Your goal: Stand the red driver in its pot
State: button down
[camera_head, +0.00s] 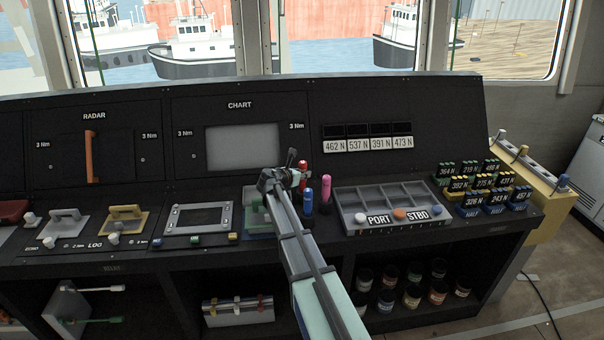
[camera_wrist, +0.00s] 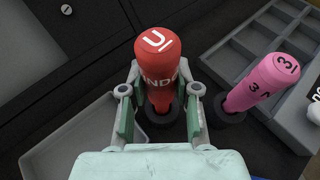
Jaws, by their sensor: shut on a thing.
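The red driver (camera_head: 303,168) is upright, with a white U on its top in the wrist view (camera_wrist: 159,55). My gripper (camera_wrist: 160,100) is shut on it, one finger on each side; in the head view my gripper (camera_head: 295,179) comes at it from the left. A dark round pot (camera_wrist: 157,122) shows around or directly under the driver's lower end. I cannot tell how deep the driver sits in it. My gripper hides part of the driver in the head view.
A pink driver (camera_head: 326,188) stands in a dark pot just right, and a blue driver (camera_head: 308,200) stands close in front. A grey compartment tray (camera_head: 340,212) is further right. A grey shallow tray (camera_wrist: 75,135) lies left in the wrist view.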

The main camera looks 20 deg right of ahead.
jog(key=shift+f+b, duration=0.4)
jog(key=shift+f, duration=0.65)
jog(key=c, duration=0.8)
grip_release()
jog(key=shift+o, duration=0.2)
jog(key=shift+a, duration=0.1)
jog(key=v, duration=1.2)
